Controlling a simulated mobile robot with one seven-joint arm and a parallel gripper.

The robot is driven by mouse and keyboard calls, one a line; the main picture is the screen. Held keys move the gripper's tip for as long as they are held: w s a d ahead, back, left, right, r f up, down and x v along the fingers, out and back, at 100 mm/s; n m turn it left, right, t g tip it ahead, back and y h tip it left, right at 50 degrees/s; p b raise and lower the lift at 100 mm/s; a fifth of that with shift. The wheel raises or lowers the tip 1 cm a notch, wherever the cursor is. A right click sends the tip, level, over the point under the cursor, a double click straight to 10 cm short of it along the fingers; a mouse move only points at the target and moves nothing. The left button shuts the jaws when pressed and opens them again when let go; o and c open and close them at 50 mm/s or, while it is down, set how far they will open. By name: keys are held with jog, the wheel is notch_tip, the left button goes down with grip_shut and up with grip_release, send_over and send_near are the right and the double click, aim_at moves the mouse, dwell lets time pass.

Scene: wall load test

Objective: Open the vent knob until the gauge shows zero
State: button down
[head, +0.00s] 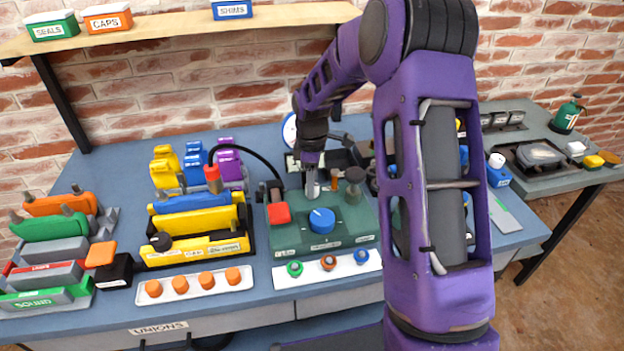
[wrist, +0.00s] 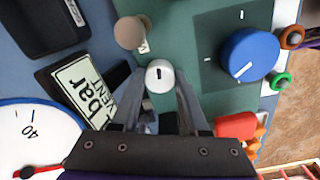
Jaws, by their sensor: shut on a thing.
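My gripper (head: 312,187) points down at the green test block (head: 290,240). In the wrist view its two fingers (wrist: 160,92) are shut on a small pale knob (wrist: 160,72) with a black mark on top. A label reading "bar" and part of "VENT" (wrist: 82,92) lies beside it, so this looks like the vent knob. The gauge (wrist: 38,125) is a white dial with a red needle; "40" shows, but most of the scale is cut off, so I cannot read the value. In the head view the gauge (head: 289,131) is partly behind my arm.
A large blue knob (head: 322,220) and a red block (head: 278,213) sit on the test block. A brownish knob (head: 355,176) stands close to my gripper. A white strip with green, orange and blue-ringed fittings (head: 328,263) lies in front. A shelf (head: 180,30) runs above.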

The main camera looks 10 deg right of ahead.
jog(key=shift+n+p, duration=0.3)
jog(key=shift+n, duration=0.6)
jog(key=shift+c, duration=2.1)
grip_release()
notch_tip(320, 180, up, 17)
jog(key=p, duration=0.1)
jog(key=shift+s+r+p, duration=0.2)
jog(key=shift+p, duration=0.15)
